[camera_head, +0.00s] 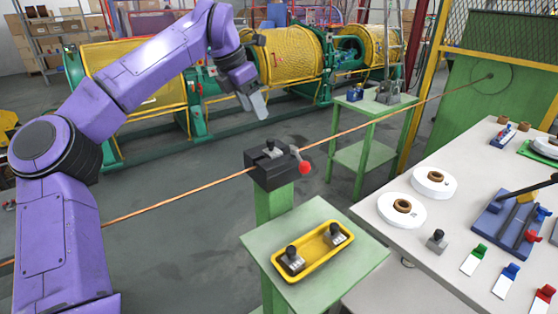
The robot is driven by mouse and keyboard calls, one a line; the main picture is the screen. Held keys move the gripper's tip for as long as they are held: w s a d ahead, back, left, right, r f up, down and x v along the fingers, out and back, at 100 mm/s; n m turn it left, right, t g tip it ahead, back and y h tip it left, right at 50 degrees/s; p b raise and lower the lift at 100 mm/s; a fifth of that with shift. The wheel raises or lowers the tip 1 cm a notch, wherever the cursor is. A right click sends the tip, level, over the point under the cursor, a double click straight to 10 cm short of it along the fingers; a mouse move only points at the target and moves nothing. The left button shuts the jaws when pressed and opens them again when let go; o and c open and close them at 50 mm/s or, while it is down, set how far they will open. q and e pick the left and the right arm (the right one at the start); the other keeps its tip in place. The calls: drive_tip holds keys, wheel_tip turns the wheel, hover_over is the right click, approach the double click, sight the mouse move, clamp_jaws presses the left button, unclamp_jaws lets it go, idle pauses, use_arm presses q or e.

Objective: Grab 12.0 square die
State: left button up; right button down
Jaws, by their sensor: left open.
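A yellow tray (296,273) on a small green stand holds two metal square blocks with black knobs, a left one (291,260) and a right one (333,235). A similar block (437,241) sits on the white table. No size marking is readable, so I cannot tell which is the 12.0 square die. A black holder (272,175) with a red-knobbed lever stands on a green post and has a metal block (271,151) in it. My left gripper (262,112) is open and empty, raised behind and above the holder, away from the tray. My right gripper is not in view.
A copper-coloured wire (200,186) runs across the scene through the holder. A green strander with yellow cages (292,57) stands behind.

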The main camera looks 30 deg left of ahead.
use_arm(q)
hover_over(270, 140)
drive_tip(key=s+a, duration=0.1)
drive_tip(key=s, duration=0.1)
drive_tip(key=f, duration=0.5)
drive_tip(key=shift+a+f, duration=0.1)
drive_tip(key=shift+a, duration=0.1)
drive_tip(key=p+x, duration=0.2)
drive_tip(key=x, duration=0.3)
drive_tip(key=shift+w+d+f, duration=0.1)
drive_tip(key=shift+d+f, duration=0.1)
drive_tip(key=shift+f, duration=0.15)
drive_tip(key=shift+r, duration=0.1)
clamp_jaws()
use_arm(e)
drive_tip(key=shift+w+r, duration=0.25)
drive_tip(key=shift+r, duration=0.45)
